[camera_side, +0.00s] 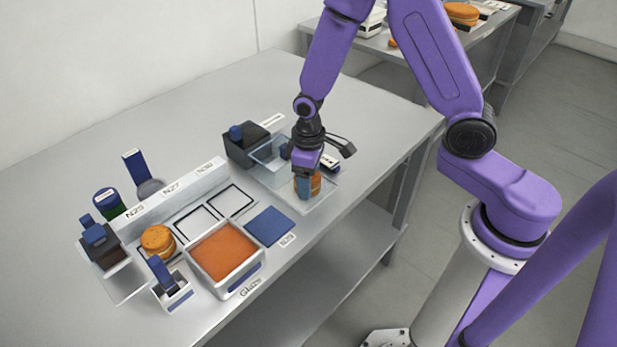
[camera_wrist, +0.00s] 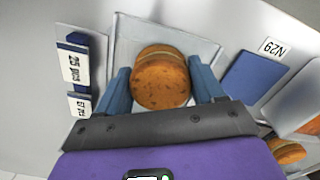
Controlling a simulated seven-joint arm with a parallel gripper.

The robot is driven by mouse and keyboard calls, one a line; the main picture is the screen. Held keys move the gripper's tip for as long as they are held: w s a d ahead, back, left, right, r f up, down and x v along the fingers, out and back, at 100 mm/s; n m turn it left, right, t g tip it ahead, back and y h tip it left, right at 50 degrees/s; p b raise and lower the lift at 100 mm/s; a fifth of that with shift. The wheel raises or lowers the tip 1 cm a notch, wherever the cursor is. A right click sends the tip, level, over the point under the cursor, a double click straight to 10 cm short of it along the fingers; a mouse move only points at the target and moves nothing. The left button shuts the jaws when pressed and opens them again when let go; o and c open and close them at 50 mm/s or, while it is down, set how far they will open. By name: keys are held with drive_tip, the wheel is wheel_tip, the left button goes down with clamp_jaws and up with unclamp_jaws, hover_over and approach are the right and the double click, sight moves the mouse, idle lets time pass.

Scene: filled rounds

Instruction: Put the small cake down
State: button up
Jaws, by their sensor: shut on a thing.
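The small cake (camera_wrist: 161,80) is round, golden brown and looks layered, with a paler band near its far edge. My gripper (camera_wrist: 160,72) is shut on it, one blue finger on each side. In the side view the cake (camera_side: 316,184) shows partly behind a finger of my gripper (camera_side: 308,188), low over the front part of a clear, shallow tray (camera_side: 322,200). The tray's pale walls (camera_wrist: 126,35) also show around the cake in the wrist view. I cannot tell whether the cake touches the tray floor.
A dark box with a blue knob (camera_side: 248,145) stands behind the tray. A blue pad (camera_side: 269,226) labelled N29 lies to the left, then a glaze tray (camera_side: 262,262) with orange filling. Another cake (camera_side: 157,240) sits farther left, near a white labelled ledge (camera_side: 160,203).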

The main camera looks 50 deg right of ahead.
drive_tip(key=shift+f, duration=0.15)
drive_tip(key=o, duration=0.4)
drive_tip(key=shift+o, duration=0.2)
wheel_tip(320, 180, up, 12)
drive_tip(key=s+d+r+n, duration=0.1)
drive_tip(key=s+r+n, duration=0.1)
drive_tip(key=s, duration=0.9)
drive_tip(key=s+d+r+n, duration=0.2)
drive_tip(key=s+n, duration=0.3)
drive_tip(key=s, duration=0.7)
drive_tip(key=shift+s+d+r, duration=0.15)
drive_tip(key=shift+s+r, duration=0.05)
drive_tip(key=shift+r, duration=0.2)
